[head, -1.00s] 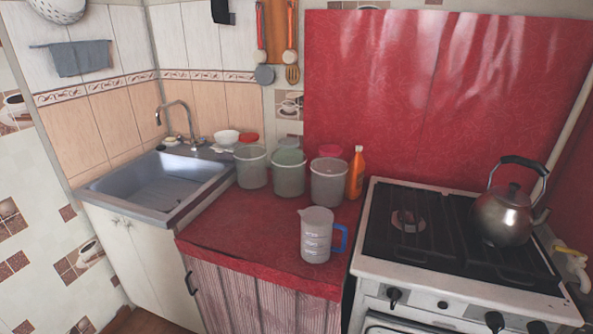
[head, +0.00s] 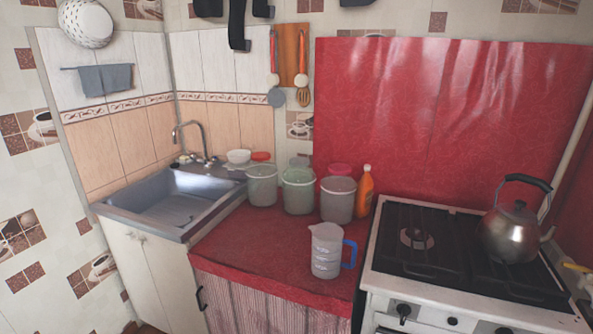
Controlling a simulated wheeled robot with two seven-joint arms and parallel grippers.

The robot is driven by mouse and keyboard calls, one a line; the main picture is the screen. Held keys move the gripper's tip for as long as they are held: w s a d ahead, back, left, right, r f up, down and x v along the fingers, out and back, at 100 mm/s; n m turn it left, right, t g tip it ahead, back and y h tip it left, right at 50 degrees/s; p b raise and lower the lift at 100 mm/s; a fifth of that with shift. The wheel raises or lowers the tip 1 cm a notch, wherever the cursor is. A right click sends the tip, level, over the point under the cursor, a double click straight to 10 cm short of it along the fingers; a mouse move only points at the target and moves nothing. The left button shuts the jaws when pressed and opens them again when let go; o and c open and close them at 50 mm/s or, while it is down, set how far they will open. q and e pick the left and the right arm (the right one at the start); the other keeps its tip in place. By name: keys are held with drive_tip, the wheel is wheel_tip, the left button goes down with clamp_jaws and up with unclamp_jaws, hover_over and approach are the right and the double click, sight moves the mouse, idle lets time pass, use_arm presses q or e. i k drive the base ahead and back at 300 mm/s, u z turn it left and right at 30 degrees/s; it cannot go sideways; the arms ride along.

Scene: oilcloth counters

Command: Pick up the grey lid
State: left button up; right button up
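Three pale tubs stand in a row on the red counter: a left one (head: 262,187), a greenish middle one (head: 298,193) and a right one (head: 338,202). A small grey round piece (head: 299,161) shows just behind the middle tub; it may be the grey lid, but it is mostly hidden and I cannot tell for sure. A red round piece (head: 340,169) shows behind the right tub. Neither of my grippers is in view.
A measuring jug with a blue handle (head: 326,252) stands in front of the tubs. An orange bottle (head: 365,192) is beside the right tub. The sink (head: 168,210) is left, the stove (head: 412,284) with a kettle (head: 515,236) right. The counter's front left is clear.

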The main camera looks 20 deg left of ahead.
sight(295, 161)
drive_tip(key=k, duration=1.15)
drive_tip(key=u, duration=0.65)
drive_tip(key=i, duration=1.5)
drive_tip(key=z, duration=0.65)
drive_tip(key=i, duration=0.65)
drive_tip(key=z, duration=0.6)
